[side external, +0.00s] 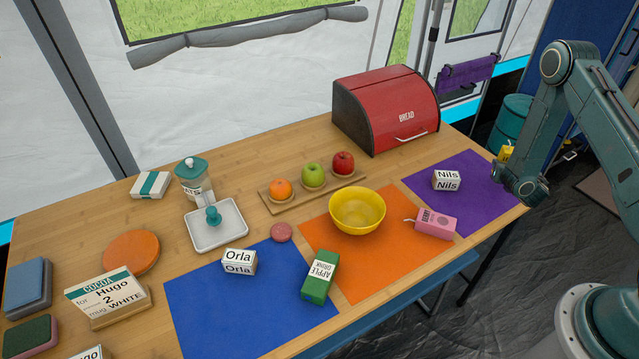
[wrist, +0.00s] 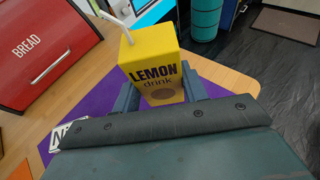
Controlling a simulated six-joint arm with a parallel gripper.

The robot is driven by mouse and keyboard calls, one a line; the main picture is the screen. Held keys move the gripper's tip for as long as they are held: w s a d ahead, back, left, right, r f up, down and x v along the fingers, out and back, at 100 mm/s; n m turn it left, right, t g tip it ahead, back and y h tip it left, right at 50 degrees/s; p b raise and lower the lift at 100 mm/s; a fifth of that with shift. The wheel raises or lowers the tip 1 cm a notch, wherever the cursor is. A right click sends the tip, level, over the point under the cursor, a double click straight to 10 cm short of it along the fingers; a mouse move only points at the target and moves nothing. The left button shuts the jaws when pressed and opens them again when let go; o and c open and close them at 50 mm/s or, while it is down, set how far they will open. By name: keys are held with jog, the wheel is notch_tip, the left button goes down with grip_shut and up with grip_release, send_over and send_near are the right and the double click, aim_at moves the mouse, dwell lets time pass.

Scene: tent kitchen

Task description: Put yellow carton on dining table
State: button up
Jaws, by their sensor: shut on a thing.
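The yellow carton (wrist: 151,64) reads "LEMON drink" and has a white straw. My gripper (wrist: 160,97) is shut on it, with one finger on each side, in the wrist view. In the side external view the carton (side external: 506,152) shows only in part, behind my gripper (side external: 508,172) at the right end of the table. The wooden dining table (side external: 85,225) carries several items. The carton appears above the purple mat (side external: 481,187) or the table's right edge; I cannot tell its exact height.
A "Nils" block (side external: 446,181) and a pink carton (side external: 436,223) sit near the purple mat. A red bread box (side external: 385,108) stands at the back. A yellow bowl (side external: 357,211) and green carton (side external: 320,277) are further left. Much of the purple mat is bare.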

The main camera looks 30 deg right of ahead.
jog(key=shift+f, duration=1.75)
jog(key=shift+f, duration=0.1)
jog(key=o, duration=1)
jog(key=shift+c, duration=0.2)
jog(key=shift+s+a, duration=0.1)
jog(key=shift+v, duration=1.45)
notch_tip(320, 180, up, 7)
